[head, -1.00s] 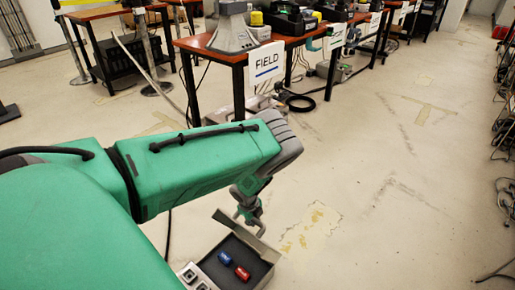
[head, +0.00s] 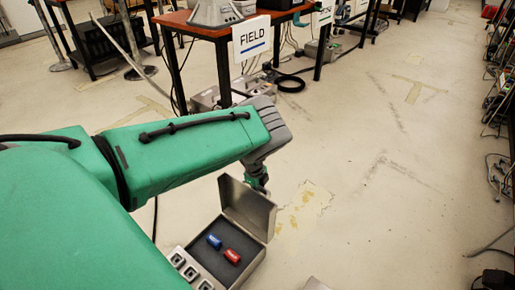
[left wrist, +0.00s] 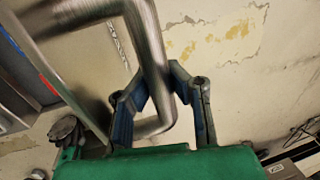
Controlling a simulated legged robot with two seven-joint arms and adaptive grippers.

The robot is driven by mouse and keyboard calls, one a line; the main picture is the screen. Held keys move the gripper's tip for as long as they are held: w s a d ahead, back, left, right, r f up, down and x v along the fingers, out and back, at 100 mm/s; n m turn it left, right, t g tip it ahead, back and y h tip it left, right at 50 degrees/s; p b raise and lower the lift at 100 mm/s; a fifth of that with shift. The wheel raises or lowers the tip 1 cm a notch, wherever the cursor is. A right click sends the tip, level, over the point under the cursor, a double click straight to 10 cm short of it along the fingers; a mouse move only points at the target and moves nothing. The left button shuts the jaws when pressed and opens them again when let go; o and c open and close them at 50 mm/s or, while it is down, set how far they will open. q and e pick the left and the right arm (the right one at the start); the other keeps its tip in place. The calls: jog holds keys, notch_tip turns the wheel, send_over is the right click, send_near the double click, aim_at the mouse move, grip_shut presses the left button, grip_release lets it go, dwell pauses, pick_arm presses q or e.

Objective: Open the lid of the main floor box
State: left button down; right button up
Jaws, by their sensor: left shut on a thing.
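The metal floor box (head: 190,250) sits on the floor at the bottom of the head view, with a dark lining that holds a blue cylinder (head: 214,241) and a red cylinder (head: 232,257). Its lid (head: 248,207) stands raised at the far right side, its inner face showing. My left gripper (head: 258,182) is at the lid's far side, its fingers mostly hidden there. In the left wrist view its fingers (left wrist: 158,78) are shut on a bent metal bar handle (left wrist: 148,35), beside the lid (left wrist: 95,60). My right gripper is not in view.
A table (head: 200,24) with a FIELD sign (head: 251,38) stands beyond the box, with cables on the floor near its legs. Cluttered gear (head: 497,175) lines the right edge. The floor (head: 390,200) between is open.

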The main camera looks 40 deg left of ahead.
pick_arm(q)
jog(key=shift+w+r, duration=0.3)
jog(key=shift+w, duration=0.1)
jog(key=c, duration=1.4)
grip_release()
jog(key=shift+s, duration=0.3)
jog(key=r, duration=0.4)
jog(key=s+r, duration=0.1)
jog(key=r, duration=0.2)
jog(key=s+r, duration=0.1)
jog(key=r, duration=0.3)
jog(key=shift+d+r, duration=0.1)
jog(key=shift+r, duration=0.25)
jog(key=shift+s+d+f, duration=0.1)
